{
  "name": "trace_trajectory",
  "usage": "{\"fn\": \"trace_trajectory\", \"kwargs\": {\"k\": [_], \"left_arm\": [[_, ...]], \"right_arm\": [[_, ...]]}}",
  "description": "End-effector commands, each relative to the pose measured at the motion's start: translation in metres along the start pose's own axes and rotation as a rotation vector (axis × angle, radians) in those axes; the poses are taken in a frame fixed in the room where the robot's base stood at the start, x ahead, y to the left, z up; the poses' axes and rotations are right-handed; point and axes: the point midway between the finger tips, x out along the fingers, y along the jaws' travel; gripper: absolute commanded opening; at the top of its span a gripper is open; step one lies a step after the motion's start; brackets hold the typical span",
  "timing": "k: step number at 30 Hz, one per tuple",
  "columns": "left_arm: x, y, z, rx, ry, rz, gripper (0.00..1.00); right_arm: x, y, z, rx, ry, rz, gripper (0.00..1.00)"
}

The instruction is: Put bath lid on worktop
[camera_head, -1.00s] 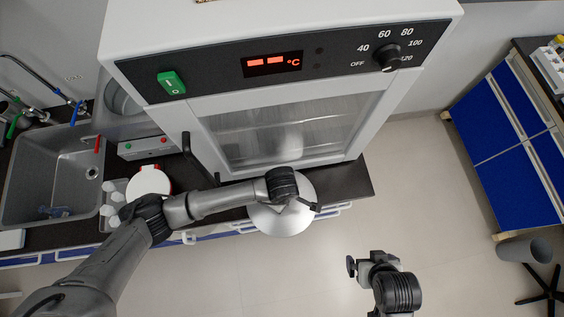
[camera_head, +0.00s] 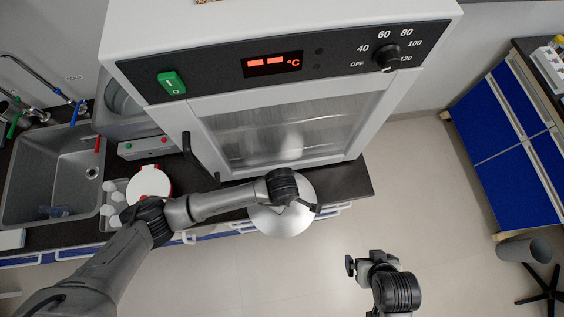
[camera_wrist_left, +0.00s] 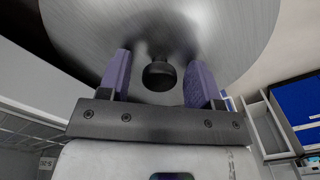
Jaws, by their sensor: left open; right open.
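The bath lid (camera_head: 279,220) is a round brushed-metal disc in front of the oven. It juts out past the front edge of the dark worktop (camera_head: 345,183). In the left wrist view the lid (camera_wrist_left: 235,40) fills the top, and its black knob (camera_wrist_left: 160,74) sits between my left gripper's (camera_wrist_left: 158,58) two purple fingers, with gaps on both sides. That gripper is open. In the head view the wrist of my left arm covers part of the lid and hides the knob. My right gripper (camera_head: 352,266) is open and empty over the floor, apart from the lid.
A white oven (camera_head: 285,90) with a glass door and handle (camera_head: 200,160) stands behind the lid. A sink (camera_head: 45,180), a metal bath (camera_head: 120,105) and a white round item with red parts (camera_head: 149,181) are at left. Blue cabinets (camera_head: 500,130) stand at right, with open floor between.

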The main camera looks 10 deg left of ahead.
Motion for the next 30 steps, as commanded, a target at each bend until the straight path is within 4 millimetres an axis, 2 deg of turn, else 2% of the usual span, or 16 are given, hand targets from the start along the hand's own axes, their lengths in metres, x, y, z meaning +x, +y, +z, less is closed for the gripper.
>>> {"fn": "trace_trajectory", "kwargs": {"k": [8, 18, 30], "left_arm": [[-0.014, 0.0, 0.0, 0.0, 0.0, 0.001, 0.58], [-0.054, 0.0, 0.0, 0.001, 0.001, 0.001, 0.58], [-0.057, 0.0, 0.001, -0.001, -0.003, 0.0, 0.58]], "right_arm": [[-0.011, 0.003, -0.003, -0.008, -0.002, 0.006, 1.0], [-0.039, 0.004, -0.011, -0.009, -0.002, 0.006, 1.0], [-0.04, 0.001, -0.012, -0.001, -0.001, 0.0, 1.0]]}}
